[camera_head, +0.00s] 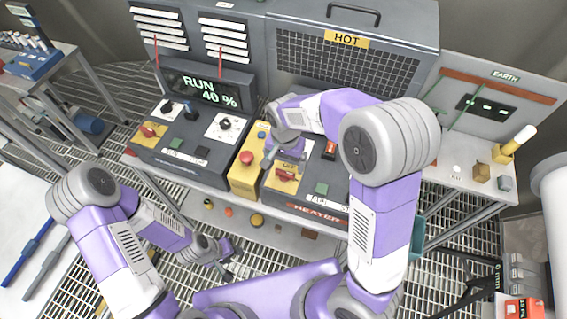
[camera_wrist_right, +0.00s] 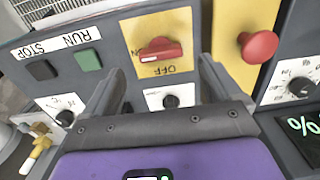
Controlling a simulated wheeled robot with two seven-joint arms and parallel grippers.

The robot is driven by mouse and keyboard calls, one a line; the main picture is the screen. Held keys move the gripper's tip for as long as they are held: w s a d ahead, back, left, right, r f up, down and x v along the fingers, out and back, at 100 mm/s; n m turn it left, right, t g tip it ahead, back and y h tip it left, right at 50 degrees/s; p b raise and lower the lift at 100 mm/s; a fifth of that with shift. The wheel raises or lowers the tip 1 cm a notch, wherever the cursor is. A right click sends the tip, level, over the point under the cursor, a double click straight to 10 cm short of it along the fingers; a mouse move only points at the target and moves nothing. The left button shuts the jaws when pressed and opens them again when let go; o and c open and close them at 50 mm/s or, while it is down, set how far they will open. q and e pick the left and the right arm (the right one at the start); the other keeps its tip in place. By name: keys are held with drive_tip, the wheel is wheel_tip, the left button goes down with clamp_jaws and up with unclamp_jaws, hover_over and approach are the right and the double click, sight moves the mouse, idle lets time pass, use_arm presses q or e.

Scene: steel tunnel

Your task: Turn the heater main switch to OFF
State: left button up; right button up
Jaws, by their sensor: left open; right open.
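The heater main switch (camera_head: 285,175) is a red rotary handle on a yellow plate, partly covered by my right gripper in the head view. In the right wrist view the red handle (camera_wrist_right: 160,49) lies crosswise, its white-marked end toward the ON label at left. The OFF label (camera_wrist_right: 167,70) reads upside down below it. My right gripper (camera_head: 284,160) is open above the heater panel. In the wrist view its two fingers (camera_wrist_right: 160,76) stand apart, one to each side below the switch, with nothing between them. My left gripper (camera_head: 228,252) is open and empty, low in front of the bench.
A red mushroom button (camera_head: 246,157) on a yellow box stands just left of the heater panel (camera_head: 317,213). The left panel has a similar red switch (camera_head: 149,131) and a RUN 40 % display (camera_head: 208,92). Green and black buttons (camera_wrist_right: 88,60) sit beside the switch.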

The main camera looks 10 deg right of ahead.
sight(285, 172)
drive_tip(key=shift+f, duration=2.4)
drive_tip(key=shift+c, duration=0.3)
drive_tip(key=c, duration=1)
